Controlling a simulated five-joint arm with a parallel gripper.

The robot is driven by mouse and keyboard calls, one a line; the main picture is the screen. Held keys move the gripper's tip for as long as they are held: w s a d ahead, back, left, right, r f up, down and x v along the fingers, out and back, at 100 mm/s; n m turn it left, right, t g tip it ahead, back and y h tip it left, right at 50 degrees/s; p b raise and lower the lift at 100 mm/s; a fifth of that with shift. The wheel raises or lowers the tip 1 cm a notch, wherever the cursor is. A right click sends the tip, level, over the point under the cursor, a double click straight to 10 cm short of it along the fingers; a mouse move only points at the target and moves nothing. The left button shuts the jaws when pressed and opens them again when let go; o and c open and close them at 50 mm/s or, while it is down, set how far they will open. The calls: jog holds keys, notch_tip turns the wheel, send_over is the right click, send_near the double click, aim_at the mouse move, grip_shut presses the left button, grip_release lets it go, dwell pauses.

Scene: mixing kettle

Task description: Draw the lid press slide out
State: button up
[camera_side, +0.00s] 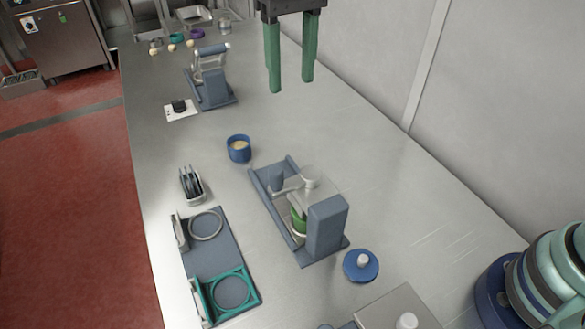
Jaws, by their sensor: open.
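My gripper (290,86) hangs at the top of the view, its two green fingers pointing down, apart and empty. It is above the far part of the steel table, away from the devices. A blue-grey device (327,229) with a side rail and an upright block stands mid-table. It has a silver round top (310,177) and a green part (298,222) low inside, partly hidden. A flat blue-grey plate (212,256) at front left carries a grey ring and a teal ringed frame (231,290). I cannot tell for certain which of these is the lid press slide.
A lever device (216,88) stands far left beside a black knob (179,105). A blue cup (239,149), a rack of dark pieces (191,184) and a blue knobbed lid (361,266) stand nearby. A wall bounds the right. The table (345,130) is clear below my gripper.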

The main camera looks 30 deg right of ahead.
jog(key=shift+m, duration=0.5)
notch_tip(320, 180, down, 17)
jog(key=shift+d, duration=0.1)
jog(key=shift+w+f, duration=0.1)
jog(key=shift+f, duration=4.15)
jog(key=shift+f, duration=0.1)
jog(key=shift+w, duration=0.1)
grip_shut()
